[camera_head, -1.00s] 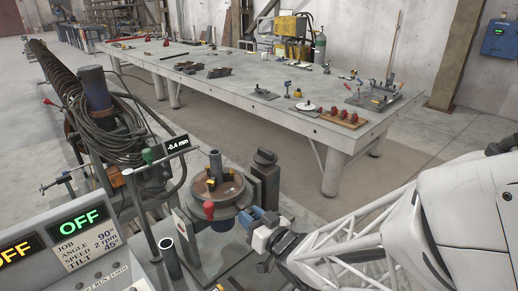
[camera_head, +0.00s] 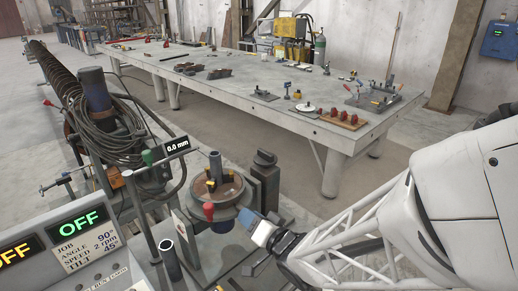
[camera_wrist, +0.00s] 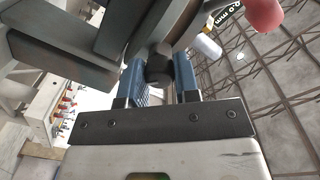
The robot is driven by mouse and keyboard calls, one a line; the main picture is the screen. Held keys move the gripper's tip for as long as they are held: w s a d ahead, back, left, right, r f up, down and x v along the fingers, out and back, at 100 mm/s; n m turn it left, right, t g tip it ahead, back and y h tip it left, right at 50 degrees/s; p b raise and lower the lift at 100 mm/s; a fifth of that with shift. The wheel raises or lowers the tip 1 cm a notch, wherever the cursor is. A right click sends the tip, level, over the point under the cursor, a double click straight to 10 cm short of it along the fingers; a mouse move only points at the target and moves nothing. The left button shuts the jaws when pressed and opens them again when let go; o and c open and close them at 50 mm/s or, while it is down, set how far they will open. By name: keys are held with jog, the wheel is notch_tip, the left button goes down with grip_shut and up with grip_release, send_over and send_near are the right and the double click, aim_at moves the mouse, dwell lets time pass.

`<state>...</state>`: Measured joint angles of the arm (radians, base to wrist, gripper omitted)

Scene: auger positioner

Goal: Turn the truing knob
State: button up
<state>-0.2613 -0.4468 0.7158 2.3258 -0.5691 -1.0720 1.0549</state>
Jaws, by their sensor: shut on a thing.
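The truing knob (camera_wrist: 159,66) is a small dark cylinder in the wrist view, on the side of the round positioner head (camera_head: 222,190). My gripper (camera_wrist: 160,78) is shut on it, one blue finger on each side. In the head view my gripper (camera_head: 248,219) is tilted at the right side of the positioner head and hides the knob. The small display (camera_head: 177,146) above the positioner reads 0.0 mm.
A red-tipped handle (camera_head: 209,209) stands at the front of the positioner. The control panel (camera_head: 75,245) at lower left shows OFF. A dark post (camera_head: 265,180) rises behind my gripper. The long workbench (camera_head: 290,110) with tools stands beyond open floor.

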dwell(0.4)
jog(key=o, duration=0.9)
jog(key=shift+s+d, duration=0.1)
jog(key=shift+v, duration=3.8)
jog(key=shift+d+r, duration=0.1)
